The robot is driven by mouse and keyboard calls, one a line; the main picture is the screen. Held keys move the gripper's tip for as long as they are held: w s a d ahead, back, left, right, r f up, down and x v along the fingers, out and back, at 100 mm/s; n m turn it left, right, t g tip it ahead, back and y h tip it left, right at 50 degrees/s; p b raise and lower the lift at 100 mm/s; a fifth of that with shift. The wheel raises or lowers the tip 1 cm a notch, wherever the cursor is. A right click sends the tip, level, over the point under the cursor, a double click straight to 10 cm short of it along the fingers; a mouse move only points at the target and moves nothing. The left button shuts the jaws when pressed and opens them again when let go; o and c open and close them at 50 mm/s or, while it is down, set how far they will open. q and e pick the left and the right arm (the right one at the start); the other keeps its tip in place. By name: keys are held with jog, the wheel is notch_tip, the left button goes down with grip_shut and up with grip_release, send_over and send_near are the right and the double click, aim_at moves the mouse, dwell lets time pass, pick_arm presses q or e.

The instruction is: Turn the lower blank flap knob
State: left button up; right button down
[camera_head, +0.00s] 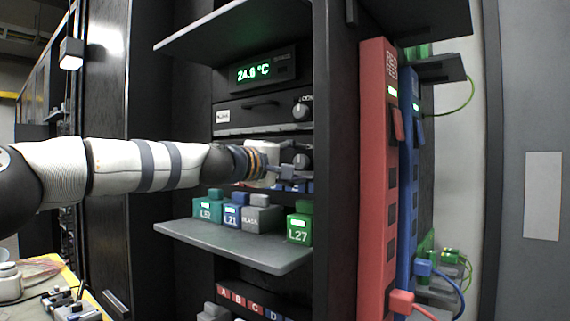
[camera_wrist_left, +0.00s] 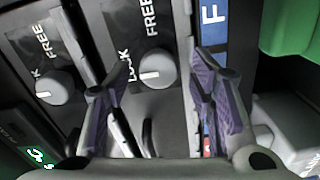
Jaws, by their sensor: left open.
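The lower blank flap knob (camera_head: 302,160) is a round dark-ringed knob on the rack front, partly behind my left gripper. In the wrist view the knob (camera_wrist_left: 156,69) is a grey disc with a white mark, beside the words LOCK and FREE. My left gripper (camera_head: 292,178) is open and empty in front of the lower flap. In the wrist view its fingers (camera_wrist_left: 160,105) stand on either side of the knob's line, with the knob beyond the tips; I see no contact. The lower flap is mostly hidden by my wrist. My right gripper is out of view.
An upper flap knob (camera_head: 302,111) sits above, also in the wrist view (camera_wrist_left: 59,87). A shelf (camera_head: 230,247) below holds several labelled blocks, including green L27 (camera_head: 300,229). A temperature display (camera_head: 264,71) is above. A red vertical strip (camera_head: 373,180) stands at right.

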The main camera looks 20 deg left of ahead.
pick_arm(q)
jog(key=v, duration=1.1)
jog(key=shift+s+r, duration=0.1)
